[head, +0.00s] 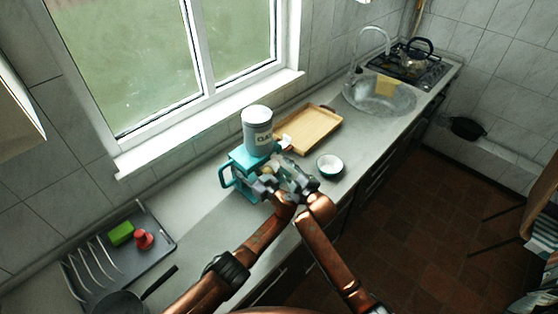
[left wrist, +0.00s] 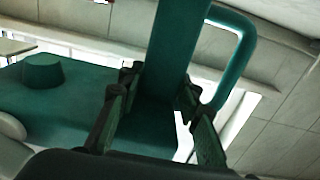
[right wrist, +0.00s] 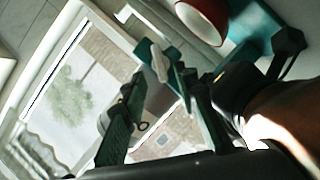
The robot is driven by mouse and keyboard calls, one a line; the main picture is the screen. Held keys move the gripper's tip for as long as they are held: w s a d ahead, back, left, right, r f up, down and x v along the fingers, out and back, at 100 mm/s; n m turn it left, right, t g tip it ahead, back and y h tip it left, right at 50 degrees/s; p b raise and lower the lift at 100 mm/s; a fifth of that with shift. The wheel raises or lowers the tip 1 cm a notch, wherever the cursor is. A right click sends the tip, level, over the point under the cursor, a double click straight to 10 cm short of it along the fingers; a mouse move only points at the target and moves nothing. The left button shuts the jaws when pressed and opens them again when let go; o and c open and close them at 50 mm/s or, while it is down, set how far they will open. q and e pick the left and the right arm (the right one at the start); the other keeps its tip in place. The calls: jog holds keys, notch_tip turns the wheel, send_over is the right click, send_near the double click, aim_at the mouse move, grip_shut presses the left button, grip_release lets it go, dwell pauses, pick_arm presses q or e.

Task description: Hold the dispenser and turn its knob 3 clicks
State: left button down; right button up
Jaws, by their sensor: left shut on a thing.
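The teal dispenser (head: 241,160) stands upright on the counter under the window, with a grey lidded canister (head: 257,128) on top and a loop handle (head: 226,175) on its left side. My left gripper (head: 262,186) is shut on a teal upright part of the dispenser (left wrist: 172,75), which shows between its fingers in the left wrist view. My right gripper (right wrist: 158,72) is close to the dispenser's front, its fingers apart. A small pale part and teal pieces lie beyond its fingertips; I cannot tell any contact. The grippers partly hide the dispenser's front, and I cannot make out the knob surely.
A small white-lined bowl (head: 330,165) is right of the grippers, a wooden tray (head: 312,124) behind. A dish rack (head: 150,262) with a green sponge (head: 121,233) and a red item (head: 144,239) stands at left. The sink (head: 380,98) is further right. Counter left of the dispenser is clear.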

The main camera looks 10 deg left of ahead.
aim_at(278, 159)
jog(key=shift+x, duration=3.2)
jog(key=shift+c, duration=0.7)
grip_shut()
